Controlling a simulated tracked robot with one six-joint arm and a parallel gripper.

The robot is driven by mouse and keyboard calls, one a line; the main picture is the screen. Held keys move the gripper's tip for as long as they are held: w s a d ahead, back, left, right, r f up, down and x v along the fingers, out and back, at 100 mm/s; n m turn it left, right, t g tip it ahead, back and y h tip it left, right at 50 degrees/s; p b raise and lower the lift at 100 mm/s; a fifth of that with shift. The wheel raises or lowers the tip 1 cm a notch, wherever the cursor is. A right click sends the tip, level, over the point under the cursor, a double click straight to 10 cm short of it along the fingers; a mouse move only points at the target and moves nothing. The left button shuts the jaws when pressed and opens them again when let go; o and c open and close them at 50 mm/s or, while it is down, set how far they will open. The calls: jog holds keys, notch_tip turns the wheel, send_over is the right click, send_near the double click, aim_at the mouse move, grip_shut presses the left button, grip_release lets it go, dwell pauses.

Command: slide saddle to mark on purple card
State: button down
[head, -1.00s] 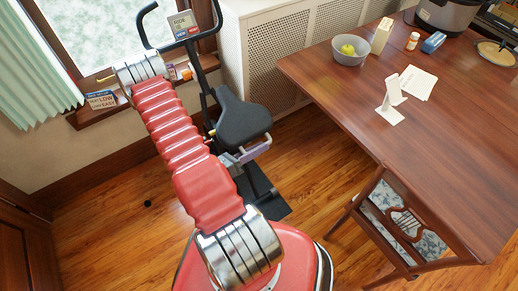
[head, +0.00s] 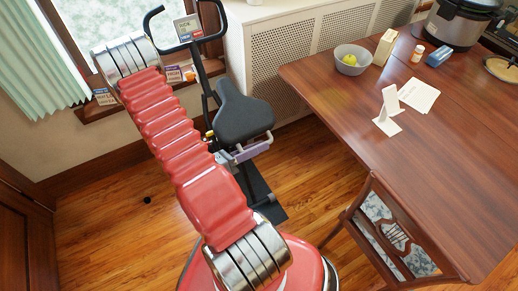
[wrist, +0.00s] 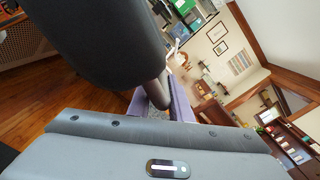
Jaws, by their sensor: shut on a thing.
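The dark saddle (head: 243,112) of an exercise bike is right of my red arm in the head view. It fills the top left of the wrist view (wrist: 95,40). My gripper (head: 262,145), with lavender fingers, is just under the saddle, at the mount below it. In the wrist view the fingers (wrist: 160,107) close around the dark stem under the saddle. A small card with a purplish band (head: 173,75) stands by the windowsill, partly hidden by my arm. Its mark cannot be made out.
The handlebars (head: 153,22) carry a small red and blue card (head: 187,28). Another card (head: 104,96) stands on the sill. A radiator cover (head: 290,50) is behind the bike. A wooden table (head: 440,165) and chair (head: 365,195) are at right.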

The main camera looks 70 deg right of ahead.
jog(key=c, duration=1.8)
grip_release()
jog(key=shift+o, duration=0.2)
jog(key=shift+w+a, duration=0.15)
jog(key=v, duration=1.3)
jog(key=shift+w+a, duration=0.2)
jog(key=shift+f, duration=0.1)
